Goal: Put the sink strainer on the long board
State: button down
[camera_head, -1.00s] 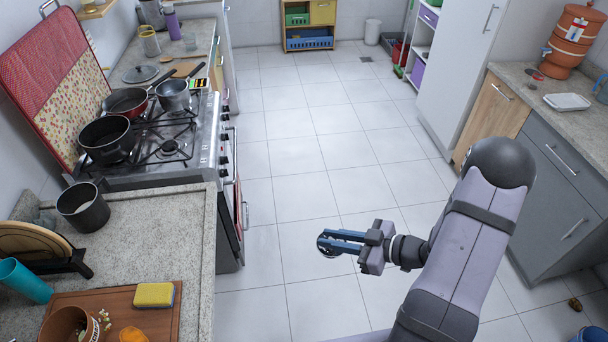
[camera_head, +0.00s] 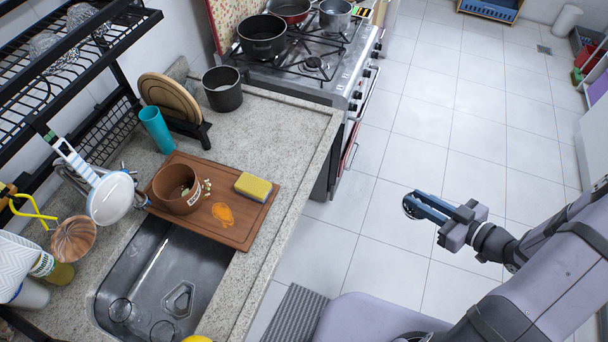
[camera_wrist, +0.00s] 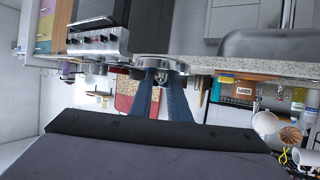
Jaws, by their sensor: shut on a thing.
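The sink strainer (camera_head: 408,206) is a small round metal piece with a dark centre, at the tips of my gripper (camera_head: 422,208). My gripper is shut on it and holds it over the open floor, right of the counter. In the wrist view the strainer (camera_wrist: 152,63) shows as a silver rim between the blue fingers (camera_wrist: 160,92). The long board (camera_head: 238,234) is a brown wooden board lying across the far end of the sink, well left of my gripper. A brown pot (camera_head: 180,198), a yellow sponge (camera_head: 254,187) and an orange item (camera_head: 223,213) are on it.
The metal sink (camera_head: 200,265) holds glasses. A black rack (camera_head: 110,65) stands at the left with a white-handled pan (camera_head: 110,198) near it. A teal cup (camera_head: 157,130), a dark pot (camera_head: 222,90) and the stove (camera_head: 335,85) lie beyond the board. Bare counter (camera_head: 280,130) is behind the sponge.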

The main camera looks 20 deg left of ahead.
jog(key=w+a+f+n+g+y+b, duration=0.1)
jog(key=w+a, duration=0.1)
jog(key=a, duration=0.4)
jog(key=w+a+f+n+g+b, duration=0.1)
jog(key=w+a+b, duration=0.15)
jog(key=a, duration=0.35)
notch_tip(320, 180, up, 9)
jog(key=n+g+y+b, duration=0.1)
jog(key=n+g+b, duration=0.3)
jog(key=g+b, duration=0.15)
send_over(223, 182)
jog(key=shift+t, duration=0.25)
jog(key=shift+f, duration=5.15)
jog(key=shift+f, duration=0.15)
jog(key=c, duration=1.7)
grip_release()
jog(key=shift+o, duration=0.2)
